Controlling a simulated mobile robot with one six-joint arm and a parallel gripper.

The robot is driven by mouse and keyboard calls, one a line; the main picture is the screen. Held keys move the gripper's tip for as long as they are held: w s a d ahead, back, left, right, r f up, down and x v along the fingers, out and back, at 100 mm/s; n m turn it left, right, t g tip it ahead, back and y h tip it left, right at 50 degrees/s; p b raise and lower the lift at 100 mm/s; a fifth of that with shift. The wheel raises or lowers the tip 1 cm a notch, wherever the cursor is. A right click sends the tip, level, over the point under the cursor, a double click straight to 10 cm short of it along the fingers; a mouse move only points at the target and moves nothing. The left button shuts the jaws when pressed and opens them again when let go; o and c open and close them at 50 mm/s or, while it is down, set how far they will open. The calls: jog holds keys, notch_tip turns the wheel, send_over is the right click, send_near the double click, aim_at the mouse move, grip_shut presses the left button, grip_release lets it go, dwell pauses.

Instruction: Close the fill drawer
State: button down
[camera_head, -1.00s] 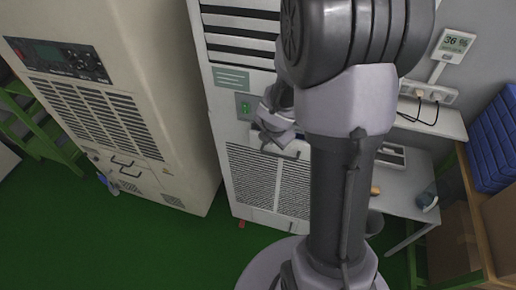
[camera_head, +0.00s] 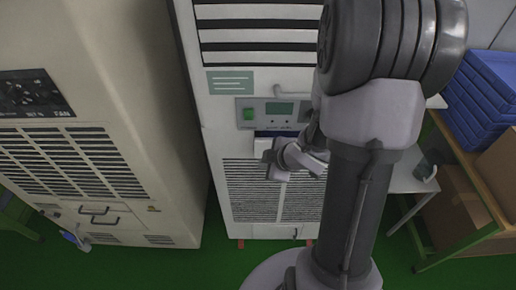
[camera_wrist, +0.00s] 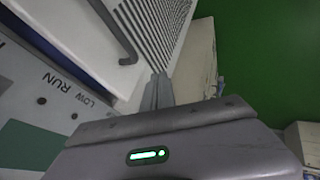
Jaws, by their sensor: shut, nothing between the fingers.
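The fill drawer (camera_head: 262,146) is a pale front below the control panel of the middle white cabinet (camera_head: 215,120). A dark blue strip shows just above it, so it seems to stand partly out; my gripper hides much of it. My gripper (camera_head: 274,166) is in front of the drawer, with its fingers together and empty. In the wrist view the closed fingers (camera_wrist: 158,90) point toward the cabinet front, close to a dark bar handle (camera_wrist: 115,30). I cannot tell whether they touch the drawer.
A beige cabinet (camera_head: 150,190) stands at left. At right are a small table (camera_head: 408,178), blue bins (camera_head: 480,95) and a cardboard box (camera_head: 455,205). Green floor (camera_head: 215,262) is clear in front.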

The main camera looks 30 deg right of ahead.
aim_at(265, 144)
jog(key=shift+w+d+f+p, duration=0.1)
jog(key=shift+w+d+f, duration=0.2)
jog(key=shift+w, duration=0.45)
jog(key=shift+w+d+f+p, duration=0.15)
jog(key=shift+w+d, duration=0.2)
jog(key=shift+w, duration=0.35)
jog(key=shift+w+d+f+p, duration=0.1)
jog(key=shift+w+d+f, duration=0.2)
jog(key=shift+w, duration=0.45)
jog(key=shift+w+r, duration=0.1)
jog(key=w+d+p, duration=0.2)
jog(key=shift+w+r+p, duration=0.1)
jog(key=shift+w+p, duration=0.25)
jog(key=shift+w, duration=0.05)
jog(key=shift+a, duration=0.1)
